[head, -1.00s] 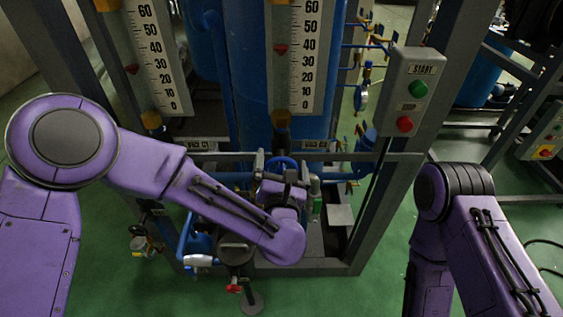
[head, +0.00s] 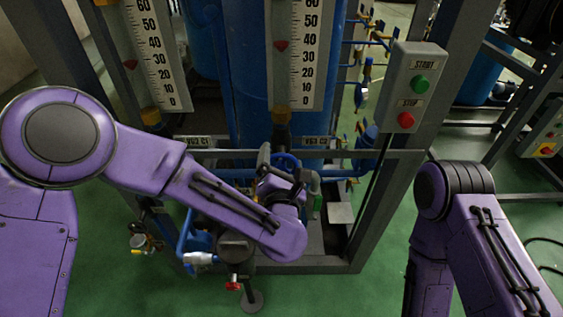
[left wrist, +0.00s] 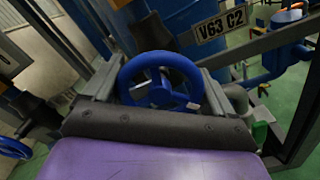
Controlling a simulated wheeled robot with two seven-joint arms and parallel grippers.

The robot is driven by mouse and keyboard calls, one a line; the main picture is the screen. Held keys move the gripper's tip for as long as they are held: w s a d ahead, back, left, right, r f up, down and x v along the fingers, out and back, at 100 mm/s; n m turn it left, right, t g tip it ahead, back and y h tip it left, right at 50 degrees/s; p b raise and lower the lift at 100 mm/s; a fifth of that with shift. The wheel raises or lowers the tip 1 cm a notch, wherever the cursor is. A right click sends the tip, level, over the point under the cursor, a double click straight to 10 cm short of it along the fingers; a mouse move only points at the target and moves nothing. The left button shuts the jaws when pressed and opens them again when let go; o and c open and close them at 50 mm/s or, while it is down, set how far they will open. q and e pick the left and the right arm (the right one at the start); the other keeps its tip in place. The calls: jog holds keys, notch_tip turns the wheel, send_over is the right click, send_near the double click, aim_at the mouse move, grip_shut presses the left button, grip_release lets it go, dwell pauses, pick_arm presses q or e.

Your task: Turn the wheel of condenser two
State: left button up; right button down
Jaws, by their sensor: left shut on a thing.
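The blue wheel (head: 287,158) sits low in the metal frame, below the right-hand scale, partly hidden by my left gripper. My left gripper (head: 286,168) is around the wheel, shut on it, with one finger on each side. In the left wrist view the wheel's rim (left wrist: 158,59) stands between the two grey fingers of the gripper (left wrist: 160,83). A plate reading "V63 C2" (left wrist: 221,22) is just behind the wheel there. My right arm is at the right of the head view; its gripper is out of view.
A grey start/stop box (head: 411,87) is on the frame's right post. A crossbar (head: 370,155) runs just behind my left gripper. Another blue wheel (left wrist: 12,148) shows at the left wrist view's left edge. Two scales (head: 296,60) stand above.

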pick_arm(q)
jog(key=m, duration=0.4)
jog(key=shift+m, duration=2.3)
jog(key=o, duration=0.8)
jog(key=shift+o, duration=0.2)
jog(key=shift+s, duration=0.2)
jog(key=s+b, duration=0.2)
jog(key=s, duration=0.8)
jog(key=shift+s, duration=0.15)
